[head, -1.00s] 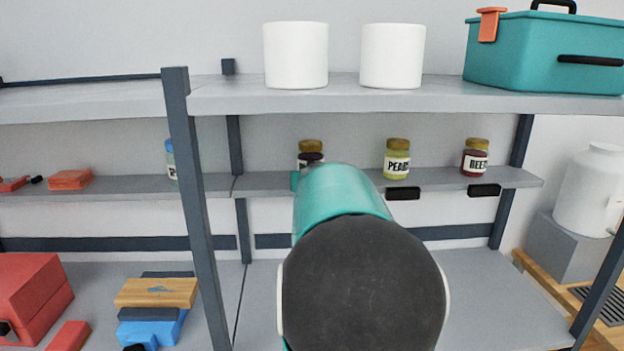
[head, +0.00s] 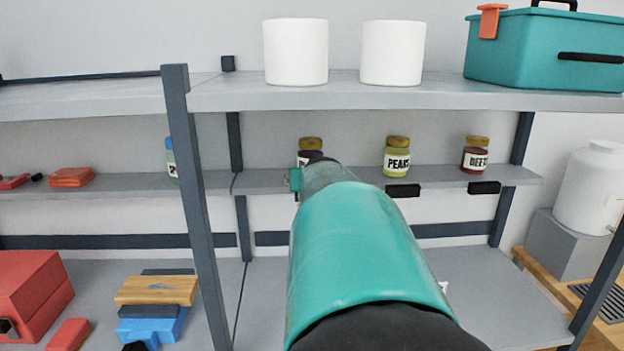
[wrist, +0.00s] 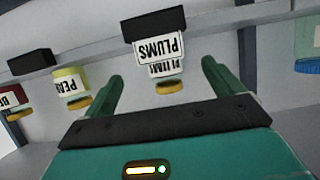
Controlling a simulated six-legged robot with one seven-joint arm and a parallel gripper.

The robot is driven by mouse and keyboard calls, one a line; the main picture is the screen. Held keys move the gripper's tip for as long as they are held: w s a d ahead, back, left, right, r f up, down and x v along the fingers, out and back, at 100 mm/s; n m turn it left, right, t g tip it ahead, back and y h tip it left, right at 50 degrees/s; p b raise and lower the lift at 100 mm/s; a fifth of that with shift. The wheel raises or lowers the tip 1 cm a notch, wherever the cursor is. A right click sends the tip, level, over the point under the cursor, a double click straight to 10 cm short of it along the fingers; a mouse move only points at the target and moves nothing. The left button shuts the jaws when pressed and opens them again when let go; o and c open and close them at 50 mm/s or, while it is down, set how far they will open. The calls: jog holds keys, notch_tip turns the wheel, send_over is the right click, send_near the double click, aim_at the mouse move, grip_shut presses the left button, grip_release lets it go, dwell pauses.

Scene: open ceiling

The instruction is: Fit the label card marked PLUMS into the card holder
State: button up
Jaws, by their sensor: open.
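The white card marked PLUMS (wrist: 160,46) is in the wrist view, whose picture is upside down. One edge of it meets the black card holder (wrist: 153,22) on the shelf edge, and it looks set in the holder. My gripper (wrist: 163,72) is open, its teal fingers on either side of the card and apart from it. Behind the card is a jar labelled PLUMS with a gold lid (wrist: 171,87). In the head view my arm hides the card and this holder; the dark jar (head: 310,146) shows above my arm, with a teal finger at its left.
A pears jar (head: 397,155) and a beets jar (head: 475,156) stand to the right, with empty black holders (head: 403,191) (head: 484,187) below them. A blue-lidded jar (head: 171,158) is left, partly behind a dark shelf post (head: 195,200). The upper shelf (head: 350,92) overhangs.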

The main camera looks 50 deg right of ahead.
jog(key=v, duration=0.5)
dwell(0.5)
